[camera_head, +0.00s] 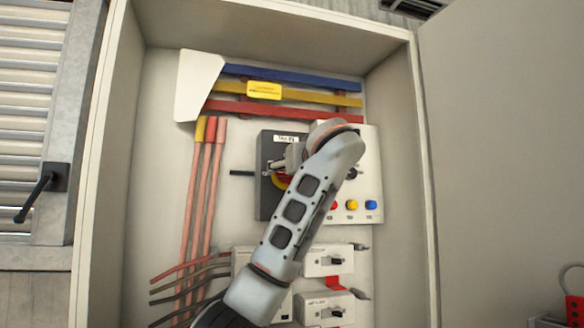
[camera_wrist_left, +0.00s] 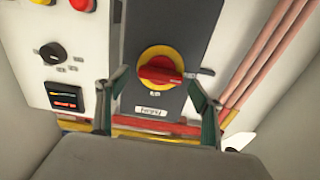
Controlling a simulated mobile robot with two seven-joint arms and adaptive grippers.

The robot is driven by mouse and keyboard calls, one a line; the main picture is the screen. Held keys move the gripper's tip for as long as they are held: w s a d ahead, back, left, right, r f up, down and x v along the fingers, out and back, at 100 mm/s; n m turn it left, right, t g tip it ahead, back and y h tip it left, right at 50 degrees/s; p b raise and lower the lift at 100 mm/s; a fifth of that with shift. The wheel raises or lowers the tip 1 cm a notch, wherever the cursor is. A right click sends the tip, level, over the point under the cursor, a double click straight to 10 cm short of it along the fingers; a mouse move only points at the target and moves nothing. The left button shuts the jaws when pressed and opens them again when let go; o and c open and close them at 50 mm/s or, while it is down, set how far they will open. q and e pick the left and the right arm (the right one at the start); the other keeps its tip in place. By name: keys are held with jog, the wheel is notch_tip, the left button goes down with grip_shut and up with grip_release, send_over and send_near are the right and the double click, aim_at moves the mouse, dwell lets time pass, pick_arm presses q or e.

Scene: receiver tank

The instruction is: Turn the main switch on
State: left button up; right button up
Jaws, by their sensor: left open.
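The main switch is a red rotary handle on a yellow disc, mounted on a dark grey box. In the left wrist view the red handle (camera_wrist_left: 160,76) lies nearly crosswise over the yellow disc (camera_wrist_left: 158,53). In the head view only a sliver of the switch (camera_head: 280,183) shows; my arm hides the rest. My left gripper shows in the left wrist view (camera_wrist_left: 158,100) with its fingers spread on either side of the switch, apart from the handle and empty. In the head view it (camera_head: 277,165) is partly hidden in front of the grey box. My right gripper is in neither view.
The open cabinet (camera_head: 115,200) has side walls close around my arm. A white panel with coloured buttons (camera_head: 371,205) is right of the switch. Busbars (camera_head: 290,75) run above, red cables (camera_head: 205,170) at left, breakers (camera_head: 328,260) below. A black rod (camera_head: 241,173) juts left of the box.

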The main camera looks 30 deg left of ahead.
pick_arm(q)
jog(key=shift+w+a, duration=0.1)
jog(key=shift+a, duration=0.1)
jog(key=c, duration=1.1)
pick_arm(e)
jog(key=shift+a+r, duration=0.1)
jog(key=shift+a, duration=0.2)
pick_arm(q)
jog(key=shift+d+m, duration=0.1)
jog(key=shift+m, duration=0.2)
jog(key=shift+w+f+m+b, duration=0.1)
jog(key=shift+m+b, duration=0.45)
jog(key=shift+m, duration=3.7)
jog(key=shift+w+f+m+b, duration=0.1)
jog(key=shift+m+b, duration=0.45)
jog(key=shift+m, duration=3.7)
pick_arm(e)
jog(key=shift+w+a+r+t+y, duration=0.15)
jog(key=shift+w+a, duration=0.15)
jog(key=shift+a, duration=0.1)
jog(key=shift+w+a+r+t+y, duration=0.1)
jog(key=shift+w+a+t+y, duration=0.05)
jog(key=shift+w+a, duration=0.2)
pick_arm(q)
jog(key=shift+m, duration=0.3)
